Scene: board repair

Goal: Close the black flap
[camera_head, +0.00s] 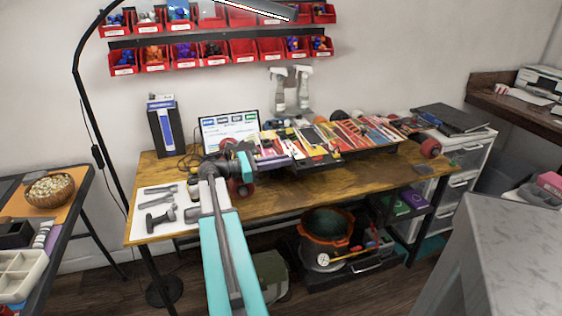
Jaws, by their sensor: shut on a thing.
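My gripper (246,156) is at the left end of a long, colourful board (372,132) on the wooden table, near a red wheel (240,187). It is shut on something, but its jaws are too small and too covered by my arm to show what. A dark panel edge (318,163) shows along the board's front side, right of my gripper. I cannot tell whether this is the black flap or how far it stands open. Another red wheel (430,148) is at the board's right end.
A laptop (229,129) stands behind my gripper. A white mat (146,212) with several tools lies at the table's left. A black lamp pole (86,112) rises at the left. A grey surface (520,245) fills the lower right. The table's front strip (330,182) is clear.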

